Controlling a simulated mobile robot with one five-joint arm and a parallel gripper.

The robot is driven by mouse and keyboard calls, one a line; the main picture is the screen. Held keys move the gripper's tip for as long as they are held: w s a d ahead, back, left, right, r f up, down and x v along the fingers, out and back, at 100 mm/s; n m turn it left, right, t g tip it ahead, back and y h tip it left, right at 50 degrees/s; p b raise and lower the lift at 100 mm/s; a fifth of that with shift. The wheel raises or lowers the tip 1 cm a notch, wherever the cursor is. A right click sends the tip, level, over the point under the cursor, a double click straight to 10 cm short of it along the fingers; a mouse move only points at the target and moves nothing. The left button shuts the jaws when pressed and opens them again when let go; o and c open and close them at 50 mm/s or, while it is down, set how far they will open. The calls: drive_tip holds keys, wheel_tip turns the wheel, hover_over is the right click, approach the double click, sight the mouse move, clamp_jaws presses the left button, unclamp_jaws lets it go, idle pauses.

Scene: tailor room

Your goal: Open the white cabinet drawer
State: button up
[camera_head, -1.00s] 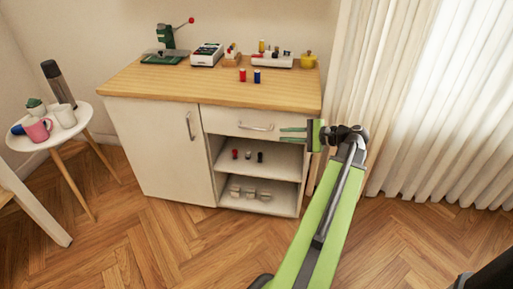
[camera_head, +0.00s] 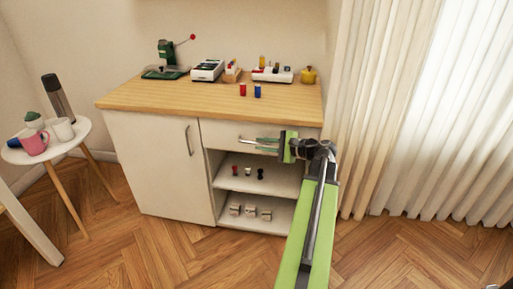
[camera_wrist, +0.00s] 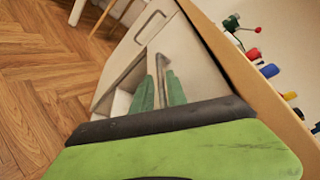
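The white cabinet drawer (camera_head: 217,132) is at the top right of the cabinet, under the wooden top, and looks shut. Its metal bar handle (camera_head: 252,139) runs across its front. My gripper (camera_head: 262,144) is in front of the drawer at handle height, with its green fingers pointing left. In the wrist view, the two fingers (camera_wrist: 160,90) are apart, one on each side of the drawer handle (camera_wrist: 161,66). I cannot tell whether they touch it. Part of the drawer's right side is hidden by my gripper.
The cabinet door (camera_head: 155,165) with its upright handle (camera_head: 188,141) is left of the drawer. Open shelves (camera_head: 225,178) with small items are below. Spools and tools stand on the wooden top (camera_head: 180,92). A curtain (camera_head: 365,110) hangs at right. The floor in front is clear.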

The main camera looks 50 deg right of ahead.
drive_tip(key=shift+x, duration=1.3)
clamp_jaws()
idle(0.4)
